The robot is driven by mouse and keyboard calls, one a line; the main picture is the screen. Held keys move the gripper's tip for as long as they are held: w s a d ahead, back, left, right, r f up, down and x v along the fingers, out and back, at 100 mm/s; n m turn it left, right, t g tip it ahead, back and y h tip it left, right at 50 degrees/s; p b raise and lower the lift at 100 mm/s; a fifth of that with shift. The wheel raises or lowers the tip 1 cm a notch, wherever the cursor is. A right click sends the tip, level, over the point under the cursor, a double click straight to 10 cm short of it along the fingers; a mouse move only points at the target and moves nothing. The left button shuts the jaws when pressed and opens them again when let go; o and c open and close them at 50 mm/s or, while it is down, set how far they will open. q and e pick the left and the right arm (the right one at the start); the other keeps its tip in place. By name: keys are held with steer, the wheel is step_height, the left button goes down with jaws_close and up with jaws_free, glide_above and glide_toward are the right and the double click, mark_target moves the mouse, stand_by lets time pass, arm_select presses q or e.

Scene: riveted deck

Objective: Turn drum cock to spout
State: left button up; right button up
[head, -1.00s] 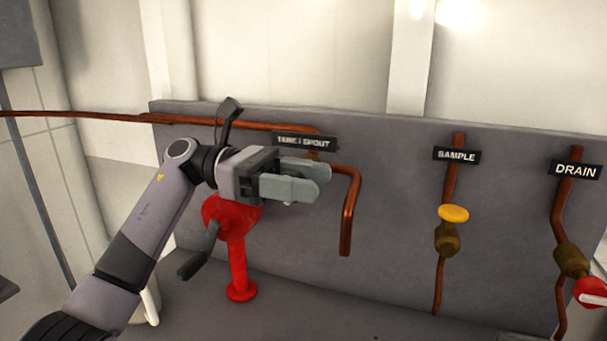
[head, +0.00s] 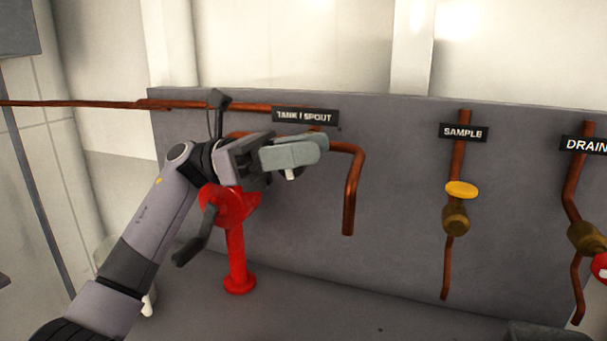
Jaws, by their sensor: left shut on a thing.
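The drum cock sits on the copper pipe below the black TANK / SPOUT label (head: 305,116), mostly hidden behind my left gripper (head: 312,150). My left gripper is shut on the cock's handle, and a small white tip of the handle (head: 291,175) shows below the fingers. The fingers point right, across the pipe. The copper spout pipe (head: 350,190) comes out to the right of the fingers and bends down to an open end. How far the cock is turned cannot be told. My right gripper is not in view.
A red hand pump (head: 238,260) with a dark crank stands below my left gripper. To the right are the SAMPLE valve with a yellow knob (head: 461,190) and the DRAIN valve with a red handle (head: 601,266). The grey panel between spout and SAMPLE pipe is clear.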

arm_select(q)
steer(key=shift+f+h+b, duration=0.15)
steer(key=shift+h+b, duration=0.35)
steer(key=shift+b, duration=0.15)
steer(key=shift+a+r, duration=0.1)
steer(key=shift+r, duration=0.15)
steer(key=o, duration=1)
steer(key=shift+c, duration=0.2)
steer(key=shift+w+a, duration=0.1)
steer(key=b+v, duration=0.1)
steer(key=v, duration=0.6)
steer(key=shift+f+b, duration=0.15)
steer(key=shift+b, duration=0.15)
